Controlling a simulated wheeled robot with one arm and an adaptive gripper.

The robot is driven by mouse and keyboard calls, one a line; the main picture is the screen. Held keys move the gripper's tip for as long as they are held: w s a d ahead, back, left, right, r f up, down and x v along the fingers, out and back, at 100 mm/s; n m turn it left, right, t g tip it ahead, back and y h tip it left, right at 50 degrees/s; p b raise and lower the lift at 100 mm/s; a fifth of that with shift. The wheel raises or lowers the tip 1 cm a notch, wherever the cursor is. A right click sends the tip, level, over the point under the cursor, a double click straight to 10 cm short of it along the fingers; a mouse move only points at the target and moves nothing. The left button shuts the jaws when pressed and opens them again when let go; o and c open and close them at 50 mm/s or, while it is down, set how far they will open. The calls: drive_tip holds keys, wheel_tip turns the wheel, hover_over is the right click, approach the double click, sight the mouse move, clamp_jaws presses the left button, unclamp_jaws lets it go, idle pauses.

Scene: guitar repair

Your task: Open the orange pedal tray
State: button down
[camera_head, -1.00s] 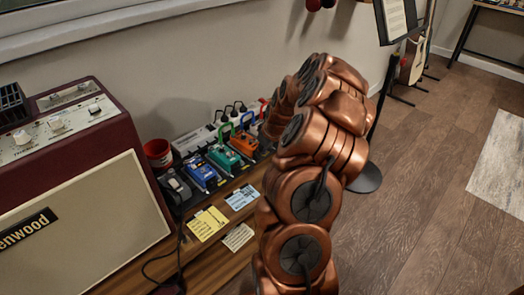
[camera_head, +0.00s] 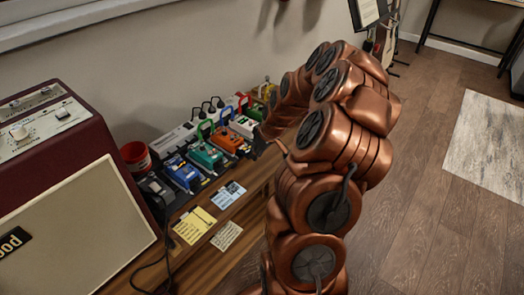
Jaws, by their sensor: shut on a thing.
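The orange pedal (camera_head: 228,138) sits in the row of pedals along the wall, between the teal pedal (camera_head: 205,155) and a white one (camera_head: 243,125). My arm curves in from the front right. My gripper (camera_head: 262,140) shows only as a small dark part at its end, just right of the orange pedal and low by the board's front edge. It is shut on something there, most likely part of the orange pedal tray. The fingertips and the exact contact are hidden by the arm and too small to make out.
A blue pedal (camera_head: 183,173), a red cup (camera_head: 135,157) and a large maroon amplifier (camera_head: 70,190) stand to the left. Yellow (camera_head: 194,224) and blue (camera_head: 228,195) cards lie on the wooden bench. The floor at the right is open, with a pale rug (camera_head: 485,145).

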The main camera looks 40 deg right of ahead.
drive_tip(key=shift+s, duration=0.1)
drive_tip(key=c, duration=1.1)
unclamp_jaws()
drive_tip(key=shift+r, duration=0.15)
drive_tip(key=v, duration=1.1)
drive_tip(key=shift+s+r, duration=0.1)
drive_tip(key=shift+r, duration=0.25)
